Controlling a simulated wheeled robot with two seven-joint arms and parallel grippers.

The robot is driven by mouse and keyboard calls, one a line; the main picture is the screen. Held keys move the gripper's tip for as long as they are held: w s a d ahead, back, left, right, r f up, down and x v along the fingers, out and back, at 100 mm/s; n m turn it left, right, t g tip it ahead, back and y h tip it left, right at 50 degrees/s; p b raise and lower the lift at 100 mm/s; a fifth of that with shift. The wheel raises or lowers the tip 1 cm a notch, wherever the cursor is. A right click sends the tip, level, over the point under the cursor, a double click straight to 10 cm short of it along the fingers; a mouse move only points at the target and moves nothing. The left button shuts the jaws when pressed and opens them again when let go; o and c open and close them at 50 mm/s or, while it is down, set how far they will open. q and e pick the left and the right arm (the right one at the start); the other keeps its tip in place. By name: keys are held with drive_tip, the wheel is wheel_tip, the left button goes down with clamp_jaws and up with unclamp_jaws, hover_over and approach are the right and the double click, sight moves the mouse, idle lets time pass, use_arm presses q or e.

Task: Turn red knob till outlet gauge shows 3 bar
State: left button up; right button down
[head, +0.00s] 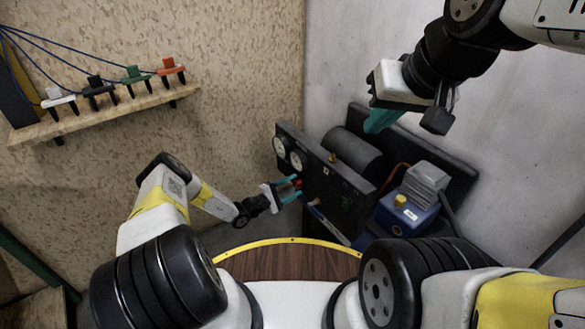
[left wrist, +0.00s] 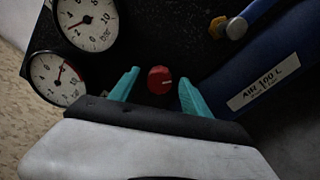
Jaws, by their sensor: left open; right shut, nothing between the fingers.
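The red knob (left wrist: 161,80) has a pale mark and sits on the black panel (head: 322,178). My left gripper (left wrist: 160,88) is open, its teal fingers on either side of the knob; contact is not clear. In the head view my left gripper (head: 290,188) is at the panel front and the red knob (head: 298,183) is partly hidden. A larger-looking gauge (left wrist: 88,22) marked bar has its needle pointing lower left, and a second gauge (left wrist: 57,78) is below; labels saying which is outlet are not readable. My right gripper (head: 382,119) is shut and empty, above the machine.
A dark cylinder (head: 352,157) lies behind the panel. A blue unit with a yellow cap (head: 400,200) stands to its right. A blue bottle labelled AIR (left wrist: 262,88) is right of the knob. A wooden shelf (head: 100,113) with several coloured clamps hangs on the left wall.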

use_arm(q)
drive_tip(key=v, duration=0.7)
drive_tip(key=shift+s+a, duration=0.25)
drive_tip(key=shift+a, duration=0.05)
drive_tip(key=s+r+m+g+y, duration=0.1)
drive_tip(key=s+r+m+g, duration=0.25)
drive_tip(key=r, duration=0.75)
drive_tip(key=s+r+m+g+y, duration=0.2)
drive_tip(key=r+m+g, duration=0.2)
drive_tip(key=r, duration=0.7)
drive_tip(key=s+r+m+g+y, duration=0.1)
drive_tip(key=s+r+m+g, duration=0.25)
drive_tip(key=r, duration=0.75)
drive_tip(key=s+a+r+m+t+y, duration=0.1)
drive_tip(key=s+a+r+t+y, duration=0.2)
drive_tip(key=s+r, duration=0.6)
drive_tip(key=s+a+r+m+t+y, duration=0.1)
drive_tip(key=s+a+r+t+y, duration=0.2)
drive_tip(key=s+r, duration=0.6)
drive_tip(key=s+a+y, duration=0.2)
drive_tip(key=s, duration=0.2)
drive_tip(key=shift+r+m+t, duration=0.3)
drive_tip(key=shift+r+m, duration=0.05)
drive_tip(key=shift+m, duration=0.05)
